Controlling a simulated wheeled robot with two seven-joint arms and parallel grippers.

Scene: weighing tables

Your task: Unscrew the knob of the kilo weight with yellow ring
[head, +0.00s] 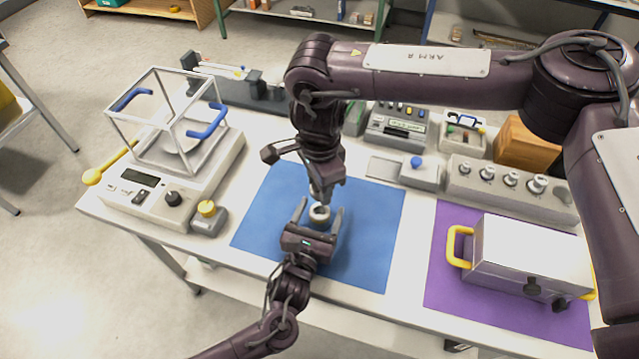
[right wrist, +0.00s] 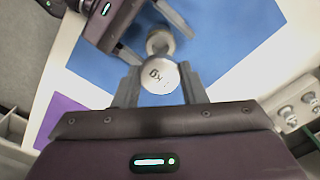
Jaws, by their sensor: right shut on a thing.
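The kilo weight (head: 319,215) stands on the blue mat (head: 371,236), partly hidden under my right gripper. In the right wrist view its silver knob (right wrist: 160,76), with "kg" marked on top, sits between the fingers of my right gripper (right wrist: 160,88), which is shut on it. The weight's lower body (right wrist: 159,42) shows behind the knob; I cannot make out a yellow ring. My right gripper (head: 320,194) points down from above. My left gripper (head: 318,212) reaches in from the front, its fingers spread on either side of the weight with visible gaps.
A balance (head: 160,190) with a glass-sided frame stands left, beside a small grey block with a yellow knob (head: 207,208). A weight block (head: 507,188) with several silver weights stands right. A metal box (head: 530,257) with yellow handles sits on a purple mat (head: 446,285).

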